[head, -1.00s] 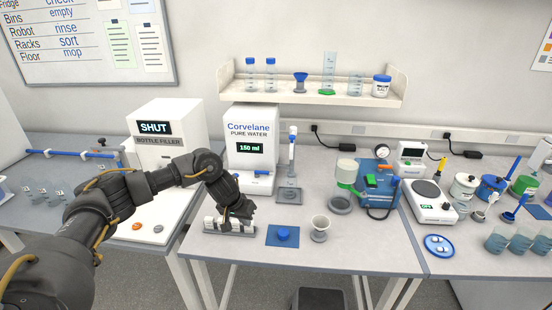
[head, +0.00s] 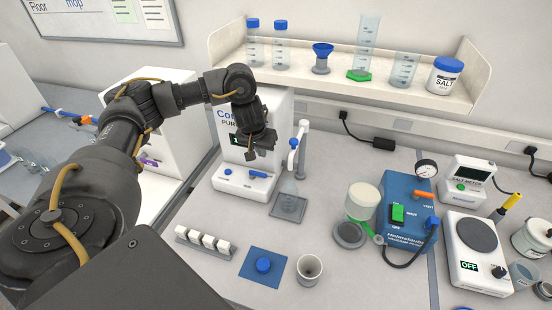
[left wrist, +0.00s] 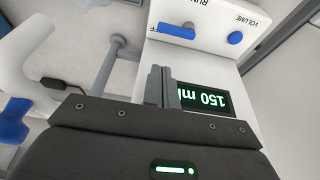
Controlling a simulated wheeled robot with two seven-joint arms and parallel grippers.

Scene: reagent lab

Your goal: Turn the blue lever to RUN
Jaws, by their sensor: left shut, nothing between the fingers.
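The white pure water dispenser (head: 283,104) stands on the bench with a blue lever (head: 258,173) on its front base. The lever also shows in the left wrist view (left wrist: 177,31), lying sideways with its end toward the partly hidden OFF label; RUN is printed near its other end. A round blue volume knob (left wrist: 235,38) is beside it. My left gripper (head: 252,153) is shut and empty, in front of the dispenser above the lever, apart from it. In the left wrist view its fingers (left wrist: 161,86) partly cover the 150 ml display (left wrist: 205,98). My right gripper is not in view.
A stand (head: 304,150) with a blue-tipped spout is right of the dispenser, over a flask (head: 289,194). A rack of white blocks (head: 204,242), a blue mat (head: 255,279) and a cup (head: 309,269) are in front. A shelf (head: 420,95) hangs above.

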